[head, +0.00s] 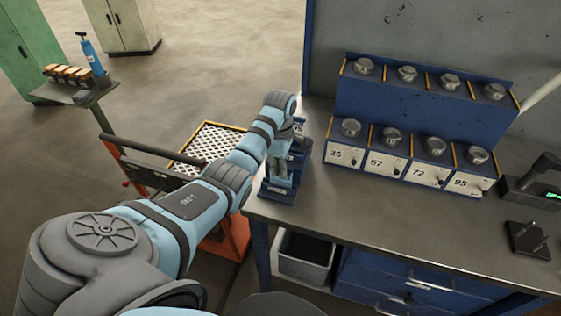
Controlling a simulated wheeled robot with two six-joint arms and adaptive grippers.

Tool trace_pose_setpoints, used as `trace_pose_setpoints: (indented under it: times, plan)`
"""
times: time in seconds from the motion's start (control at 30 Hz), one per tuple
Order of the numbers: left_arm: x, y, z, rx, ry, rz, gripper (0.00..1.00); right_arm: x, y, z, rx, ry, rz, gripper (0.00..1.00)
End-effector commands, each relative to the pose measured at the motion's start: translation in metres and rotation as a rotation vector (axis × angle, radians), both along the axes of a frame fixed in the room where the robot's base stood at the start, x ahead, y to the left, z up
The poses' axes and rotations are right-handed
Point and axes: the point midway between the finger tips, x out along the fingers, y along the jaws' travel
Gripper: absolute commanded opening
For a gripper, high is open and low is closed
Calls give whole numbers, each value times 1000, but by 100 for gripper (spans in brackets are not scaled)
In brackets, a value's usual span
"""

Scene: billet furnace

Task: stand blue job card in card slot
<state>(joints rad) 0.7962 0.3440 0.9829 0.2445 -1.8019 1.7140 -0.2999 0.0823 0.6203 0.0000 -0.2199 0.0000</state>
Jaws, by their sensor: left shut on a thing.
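My left arm reaches across the picture to the left end of the workbench. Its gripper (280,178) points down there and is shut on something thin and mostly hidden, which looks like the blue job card. The gripper is right at a dark blue stand (272,194) on the bench's left edge, which looks like the card slot. The wrist and fingers cover much of the stand, so I cannot tell whether the card is inside the slot or just above it. My right gripper is not in view.
A blue two-tier rack (400,113) with several grey-lidded pots and numbered fronts stands on the workbench (330,196). A device with a green display (537,184) is at the right. An orange cart (232,232) stands left of the bench. The bench front is clear.

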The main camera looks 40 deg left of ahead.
Motion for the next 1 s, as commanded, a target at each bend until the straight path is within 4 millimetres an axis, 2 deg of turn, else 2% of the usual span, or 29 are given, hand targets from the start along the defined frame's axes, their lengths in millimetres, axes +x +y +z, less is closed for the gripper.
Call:
trace_pose_setpoints:
  times: [0.03,0.17,0.63,1.0]
  plan:
    - [0,0,0,0,0,0,12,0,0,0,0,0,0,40]
    - [0,0,0,0,0,0,31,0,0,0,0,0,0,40]
    - [0,0,2,0,-1,0,31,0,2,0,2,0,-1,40]
    - [1,-1,42,1,-2,-2,31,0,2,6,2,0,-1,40]
